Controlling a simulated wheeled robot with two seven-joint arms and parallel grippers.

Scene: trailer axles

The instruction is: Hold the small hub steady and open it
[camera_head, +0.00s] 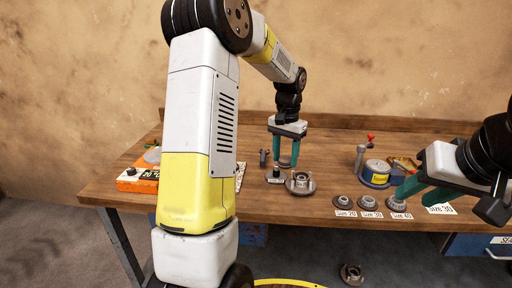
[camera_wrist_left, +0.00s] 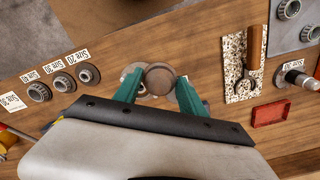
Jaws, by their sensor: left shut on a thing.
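My left gripper (camera_head: 286,164) points down over the middle of the table, its green fingers on both sides of a round brown-topped piece (camera_wrist_left: 160,78). It is shut on this piece; I cannot tell whether it is part of the hub or a tool. A grey flanged hub (camera_head: 300,183) stands on the table just below and right of these fingers in the head view. My right gripper (camera_head: 412,197) is at the right, its fingers apart, with one tip close to the small hub by the Size 40 label (camera_head: 397,204). I cannot tell whether they touch.
Small hubs stand by the Size 20 (camera_head: 343,202) and Size 30 (camera_head: 369,202) labels. A blue and yellow can-like object (camera_head: 376,174) stands behind them. An orange box (camera_head: 140,184) is at the left end. A speckled mat (camera_wrist_left: 238,72) and a red tray (camera_wrist_left: 268,113) show in the wrist view.

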